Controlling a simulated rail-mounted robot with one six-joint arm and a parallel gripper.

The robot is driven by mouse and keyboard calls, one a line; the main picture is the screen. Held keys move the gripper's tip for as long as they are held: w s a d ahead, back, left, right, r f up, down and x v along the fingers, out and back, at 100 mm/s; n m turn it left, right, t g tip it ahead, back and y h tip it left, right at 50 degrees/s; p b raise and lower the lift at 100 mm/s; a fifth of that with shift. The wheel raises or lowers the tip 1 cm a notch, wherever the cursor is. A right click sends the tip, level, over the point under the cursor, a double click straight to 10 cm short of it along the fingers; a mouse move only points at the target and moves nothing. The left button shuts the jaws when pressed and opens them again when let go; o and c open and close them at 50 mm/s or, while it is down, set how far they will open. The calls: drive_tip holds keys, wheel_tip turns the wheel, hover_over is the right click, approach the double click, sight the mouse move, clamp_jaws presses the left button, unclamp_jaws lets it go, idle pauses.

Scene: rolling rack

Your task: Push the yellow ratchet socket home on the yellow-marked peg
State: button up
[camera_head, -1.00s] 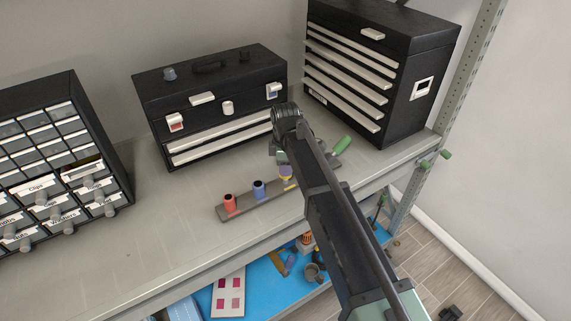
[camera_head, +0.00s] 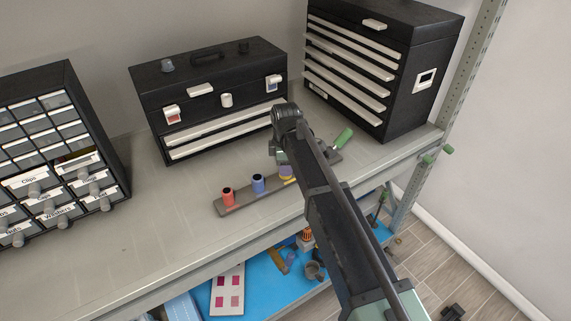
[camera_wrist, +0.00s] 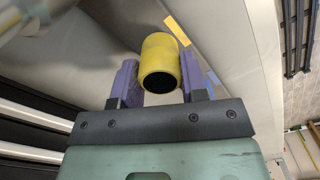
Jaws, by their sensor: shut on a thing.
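The yellow ratchet socket (camera_wrist: 158,56) is between the two purple fingers of my gripper (camera_wrist: 158,82) in the wrist view, its dark open end toward the camera. My gripper is shut on it. In the head view the socket (camera_head: 287,178) shows only partly below my gripper (camera_head: 285,169), at the right part of the grey peg rail (camera_head: 240,203). The yellow mark (camera_wrist: 176,30) shows beside the socket in the wrist view. The yellow-marked peg is hidden, so I cannot tell how far the socket sits on it.
A red socket (camera_head: 227,196) and a blue socket (camera_head: 258,184) stand on the rail left of my gripper. Black tool chests (camera_head: 207,100) stand behind. The shelf left of the rail is clear.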

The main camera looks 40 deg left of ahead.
drive_tip(key=shift+f, duration=0.35)
drive_tip(key=o, duration=1)
drive_tip(key=shift+o, duration=0.2)
drive_tip(key=shift+r, duration=0.1)
wheel_tip(320, 180, up, 11)
drive_tip(key=p, duration=1)
